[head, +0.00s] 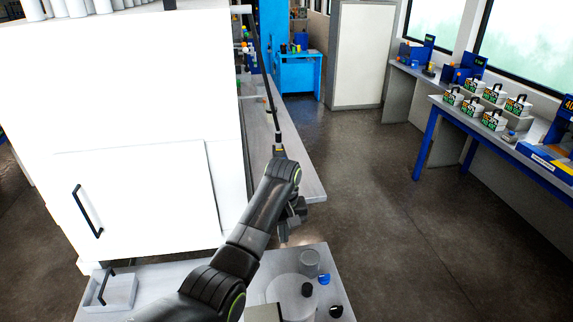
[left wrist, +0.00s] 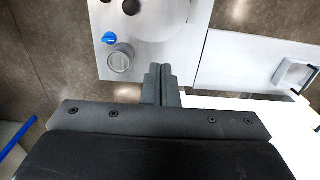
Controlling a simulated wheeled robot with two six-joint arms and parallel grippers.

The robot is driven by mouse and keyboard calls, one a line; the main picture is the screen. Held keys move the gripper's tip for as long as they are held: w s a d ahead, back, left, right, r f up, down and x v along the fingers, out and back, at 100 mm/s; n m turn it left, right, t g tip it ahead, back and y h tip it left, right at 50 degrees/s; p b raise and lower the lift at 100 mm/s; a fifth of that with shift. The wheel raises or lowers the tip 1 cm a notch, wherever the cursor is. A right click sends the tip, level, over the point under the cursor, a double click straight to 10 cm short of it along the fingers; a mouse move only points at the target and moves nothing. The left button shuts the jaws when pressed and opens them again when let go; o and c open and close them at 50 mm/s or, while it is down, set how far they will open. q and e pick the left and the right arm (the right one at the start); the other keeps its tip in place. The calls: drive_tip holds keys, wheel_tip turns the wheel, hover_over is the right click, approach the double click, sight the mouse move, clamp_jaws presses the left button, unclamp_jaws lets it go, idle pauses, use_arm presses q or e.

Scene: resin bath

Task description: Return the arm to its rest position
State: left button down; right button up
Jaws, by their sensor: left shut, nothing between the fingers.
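My left arm reaches up from the bottom of the head view, and its gripper (head: 285,236) hangs down above the far edge of a light grey bench. In the left wrist view the two fingers (left wrist: 163,75) are together with nothing between them. They point towards the bench edge and cover part of it. My right gripper is in neither view.
The bench (head: 335,285) carries a grey cup (head: 309,263), a blue knob (head: 323,279) and black knobs (head: 307,289). A white cabinet (head: 135,195) stands left of the arm, with a handled tray (head: 118,291) below. Open floor (head: 400,240) lies to the right.

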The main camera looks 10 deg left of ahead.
use_arm(q)
drive_tip(key=s+a+f+t, duration=0.2)
drive_tip(key=s+a+f, duration=1.1)
drive_tip(key=s+a, duration=0.3)
drive_tip(key=s+a+r+m+t+y, duration=0.1)
drive_tip(key=s+a+r, duration=0.15)
drive_tip(key=s, duration=0.55)
drive_tip(key=s+a+r+m, duration=0.1)
drive_tip(key=s+a, duration=0.2)
drive_tip(key=s, duration=0.5)
drive_tip(key=s+a+r+m+t+y, duration=0.1)
drive_tip(key=s+a+r, duration=0.1)
drive_tip(key=s, duration=0.7)
wheel_tip(320, 180, down, 31)
drive_tip(key=w+a+g+b, duration=0.1)
drive_tip(key=a+g+b, duration=0.1)
drive_tip(key=b, duration=0.5)
drive_tip(key=s+f+b, duration=0.3)
drive_tip(key=s+f, duration=0.4)
drive_tip(key=f, duration=0.5)
drive_tip(key=s+d+f+h+b, duration=0.1)
drive_tip(key=s+f+b, duration=0.3)
drive_tip(key=s+f, duration=0.4)
wheel_tip(320, 180, down, 4)
drive_tip(key=shift+s+d+f+g, duration=0.1)
drive_tip(key=shift+s+d+g, duration=0.1)
drive_tip(key=shift+g, duration=0.2)
